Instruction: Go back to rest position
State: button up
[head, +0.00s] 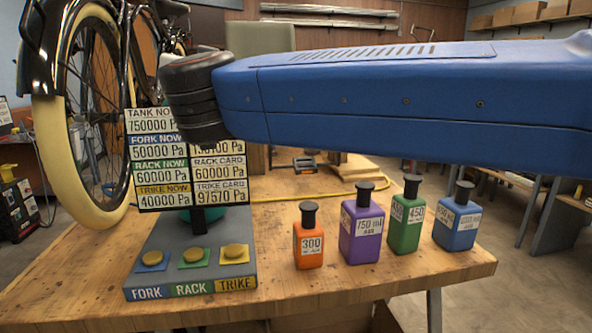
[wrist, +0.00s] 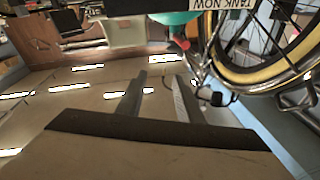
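My gripper (wrist: 160,76) shows in the wrist view with its two fingers apart and nothing visible between them. In the head view my blue arm stretches across the upper right to a dark joint near the sign board; the gripper itself is hidden there. The sign board (head: 161,165) lists tank, fork, rack and trike pressures, and my arm covers part of its top. Below it is a grey button stand (head: 190,285) marked FORK, RACK and TRIKE. The trike wheel (head: 62,115) stands at the left; a wheel (wrist: 265,70) also shows upper right in the wrist view.
An orange bottle (head: 309,250), a purple bottle (head: 360,246), a green bottle (head: 405,232) and a blue bottle (head: 456,232) stand upright on the wooden table (head: 400,277). A yellow hose (head: 300,197) lies behind them. The wrist view shows open floor (wrist: 75,105).

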jog(key=s+d+f+n+g+y, duration=0.1)
jog(key=s+d+f+n+g, duration=0.15)
jog(key=d+f, duration=1)
jog(key=s+d+f+n+g, duration=0.15)
jog(key=d+f+g, duration=0.25)
jog(key=d+f, duration=0.8)
jog(key=s+d+f+m+g+h, duration=0.2)
jog(key=s+d+f+g+h, duration=0.1)
jog(key=s+d+f, duration=0.6)
jog(key=s+d+f+m+g+h, duration=0.3)
jog(key=s+d+f, duration=0.6)
jog(key=d+f, duration=0.4)
jog(key=shift+s+d+f+g+h, duration=0.4)
jog(key=shift+d+g+h, duration=0.2)
jog(key=shift+g+h, duration=0.1)
